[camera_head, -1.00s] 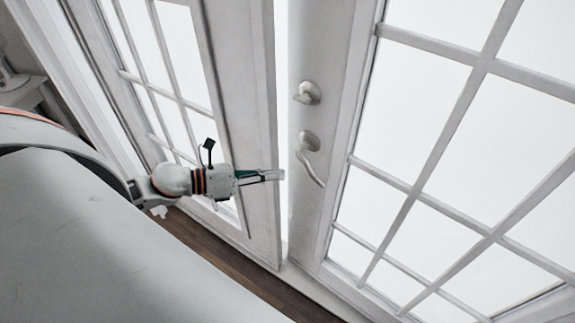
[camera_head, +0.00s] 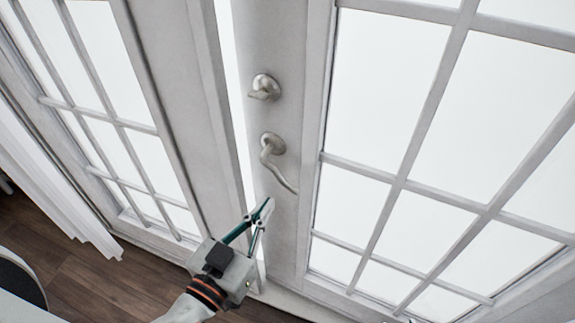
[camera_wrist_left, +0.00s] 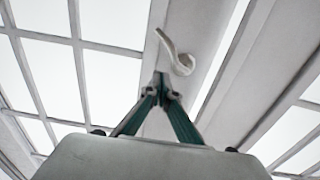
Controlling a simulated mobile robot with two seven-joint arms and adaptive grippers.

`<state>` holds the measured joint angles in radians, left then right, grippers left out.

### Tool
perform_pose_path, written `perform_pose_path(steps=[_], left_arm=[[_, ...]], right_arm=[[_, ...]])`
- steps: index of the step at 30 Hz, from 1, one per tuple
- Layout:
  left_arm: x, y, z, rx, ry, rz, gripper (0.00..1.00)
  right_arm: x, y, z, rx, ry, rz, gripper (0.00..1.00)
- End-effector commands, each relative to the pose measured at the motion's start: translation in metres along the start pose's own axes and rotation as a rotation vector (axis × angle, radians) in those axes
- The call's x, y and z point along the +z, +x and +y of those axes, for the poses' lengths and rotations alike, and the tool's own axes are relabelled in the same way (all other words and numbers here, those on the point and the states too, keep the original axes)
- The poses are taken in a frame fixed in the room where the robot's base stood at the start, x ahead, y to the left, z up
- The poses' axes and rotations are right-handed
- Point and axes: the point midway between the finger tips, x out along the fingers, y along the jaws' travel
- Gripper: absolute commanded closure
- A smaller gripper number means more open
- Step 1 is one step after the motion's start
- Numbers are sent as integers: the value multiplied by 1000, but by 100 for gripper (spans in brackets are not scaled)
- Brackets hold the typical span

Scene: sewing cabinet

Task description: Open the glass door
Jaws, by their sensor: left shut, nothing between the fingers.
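The right glass door (camera_head: 316,165) is white with a grid of panes. It carries a curved metal lever handle (camera_head: 273,150) and a round metal latch (camera_head: 264,88) above it. The left glass door (camera_head: 185,110) stands beside it, with a bright narrow gap between the two. My left gripper (camera_head: 265,208) is shut and empty, its tips below and left of the lever's free end. In the left wrist view the lever handle (camera_wrist_left: 178,58) shows just beyond the closed fingertips (camera_wrist_left: 162,78); contact cannot be made out. My right gripper is not in view.
A dark wooden floor (camera_head: 95,270) lies at the lower left. A white curtain (camera_head: 50,180) hangs at the left edge. The glass panes (camera_head: 385,80) show only bright white behind them.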

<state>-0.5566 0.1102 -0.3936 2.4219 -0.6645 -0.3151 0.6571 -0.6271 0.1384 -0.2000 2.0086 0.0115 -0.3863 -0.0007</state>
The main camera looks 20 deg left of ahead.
Motion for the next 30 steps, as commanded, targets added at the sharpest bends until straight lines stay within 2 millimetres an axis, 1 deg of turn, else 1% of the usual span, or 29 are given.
perform_pose_path(steps=[5,11,19,24,30], left_arm=[[-3,13,0,1,-4,5,100],[-4,42,0,1,0,6,100],[-3,86,0,1,1,5,100],[-2,112,0,1,1,3,100],[-1,132,0,1,0,2,100]], right_arm=[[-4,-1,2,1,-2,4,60],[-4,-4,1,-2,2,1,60],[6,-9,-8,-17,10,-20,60],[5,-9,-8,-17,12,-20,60],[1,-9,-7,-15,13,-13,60]])
